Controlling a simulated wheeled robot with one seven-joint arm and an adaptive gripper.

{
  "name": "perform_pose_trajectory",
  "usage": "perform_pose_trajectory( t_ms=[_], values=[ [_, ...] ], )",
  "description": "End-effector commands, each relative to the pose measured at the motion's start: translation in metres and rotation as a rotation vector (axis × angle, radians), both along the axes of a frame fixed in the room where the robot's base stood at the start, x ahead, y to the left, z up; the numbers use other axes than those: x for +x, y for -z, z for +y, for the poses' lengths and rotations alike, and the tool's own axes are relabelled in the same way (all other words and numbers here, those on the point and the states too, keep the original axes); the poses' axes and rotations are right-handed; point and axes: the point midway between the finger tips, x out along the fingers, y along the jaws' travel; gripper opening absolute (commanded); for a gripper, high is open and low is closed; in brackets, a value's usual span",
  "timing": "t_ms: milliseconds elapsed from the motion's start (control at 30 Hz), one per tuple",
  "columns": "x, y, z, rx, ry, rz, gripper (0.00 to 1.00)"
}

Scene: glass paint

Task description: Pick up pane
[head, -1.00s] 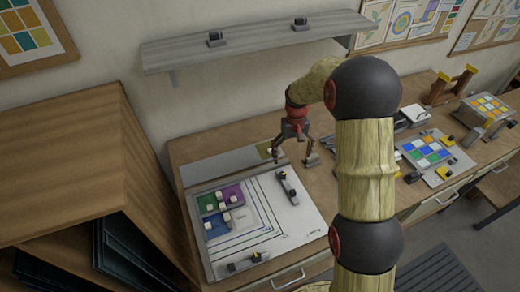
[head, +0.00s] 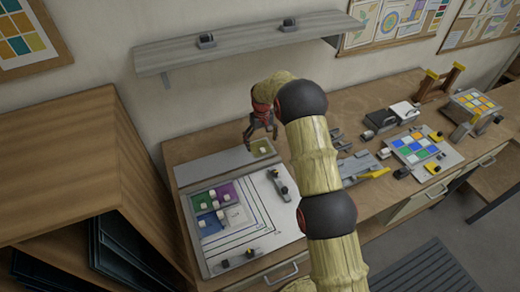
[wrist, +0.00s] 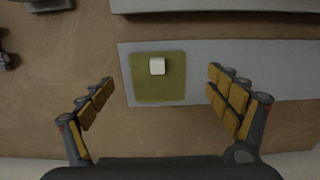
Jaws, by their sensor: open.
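The pane is a small olive-yellow square with a white knob on top. In the head view the pane (head: 263,149) lies at the right end of that strip. My gripper (head: 260,138) is above the pane in the head view. In the wrist view my gripper (wrist: 160,88) is open and empty, with its two padded fingers on either side of the pane and apart from it.
A white board (head: 262,228) with outlined squares holds green, purple and blue panes with white knobs. A grey wall shelf (head: 240,42) hangs behind. A board of coloured squares (head: 418,152) and several fixtures stand to the right. A wooden rack (head: 70,150) stands at the left.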

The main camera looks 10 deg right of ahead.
Motion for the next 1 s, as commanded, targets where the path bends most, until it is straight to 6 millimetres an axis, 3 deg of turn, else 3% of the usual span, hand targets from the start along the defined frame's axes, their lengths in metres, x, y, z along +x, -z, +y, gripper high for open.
perform_pose_trajectory(
  t_ms=[233, 533, 1000],
  values=[
    [-0.001, 0.034, -0.003, 0.000, 0.000, 0.004, 0.89],
    [-0.001, 0.038, -0.003, 0.000, 0.001, 0.002, 0.89],
    [-0.001, 0.038, -0.003, 0.000, 0.001, 0.003, 0.63]
  ],
)
